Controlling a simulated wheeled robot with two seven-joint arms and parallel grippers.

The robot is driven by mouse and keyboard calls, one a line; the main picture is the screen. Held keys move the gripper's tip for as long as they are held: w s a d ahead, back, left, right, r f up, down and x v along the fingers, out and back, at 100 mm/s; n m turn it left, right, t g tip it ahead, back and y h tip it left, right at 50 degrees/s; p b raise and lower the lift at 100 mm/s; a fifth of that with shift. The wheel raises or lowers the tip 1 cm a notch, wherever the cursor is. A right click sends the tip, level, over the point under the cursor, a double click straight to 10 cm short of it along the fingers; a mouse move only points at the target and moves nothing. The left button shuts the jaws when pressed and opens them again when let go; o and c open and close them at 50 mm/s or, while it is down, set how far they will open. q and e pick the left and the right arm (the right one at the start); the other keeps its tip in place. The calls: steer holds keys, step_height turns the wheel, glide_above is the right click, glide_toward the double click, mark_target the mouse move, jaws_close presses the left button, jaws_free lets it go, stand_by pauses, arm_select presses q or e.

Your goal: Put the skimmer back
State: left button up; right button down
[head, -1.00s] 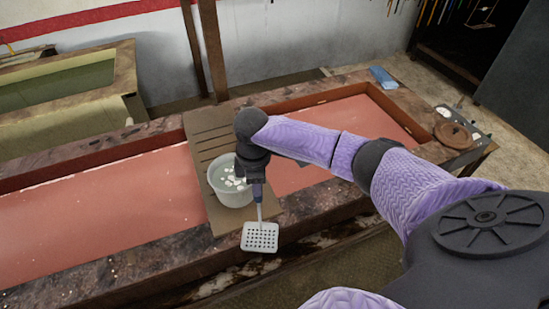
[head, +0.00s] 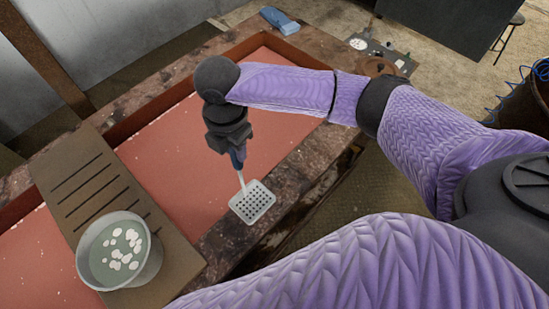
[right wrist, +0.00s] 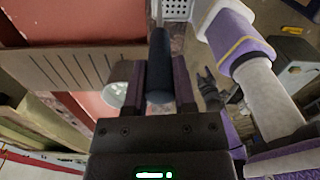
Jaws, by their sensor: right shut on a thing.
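The skimmer has a white square perforated head (head: 252,202) and a dark blue handle. My right gripper (head: 238,158) is shut on the handle. The head hangs down at the near rim of the red-floored trough. In the right wrist view the dark handle (right wrist: 160,65) lies between the two fingers, and part of the white head (right wrist: 176,9) shows at the top edge. My left gripper is not in the head view. A dark claw shape (right wrist: 208,92) in the right wrist view looks like it, but its opening is unclear. No rack rail is seen now.
A bucket of greenish water with white pieces (head: 120,252) stands on the slatted brown board (head: 92,180) across the trough (head: 180,140). A blue cloth-like item (head: 280,20) lies on the far rim.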

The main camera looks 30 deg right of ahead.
step_height(320, 180, down, 10)
steer(key=s, duration=0.1)
steer(key=shift+a, duration=0.25)
steer(key=shift+c, duration=2.2)
jaws_free()
steer(key=shift+r, duration=0.1)
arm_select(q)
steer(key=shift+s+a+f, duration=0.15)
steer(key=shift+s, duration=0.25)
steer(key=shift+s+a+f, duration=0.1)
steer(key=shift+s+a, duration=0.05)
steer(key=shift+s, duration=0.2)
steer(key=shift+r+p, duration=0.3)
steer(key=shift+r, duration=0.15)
arm_select(e)
step_height(320, 180, up, 12)
steer(key=shift+r, duration=0.2)
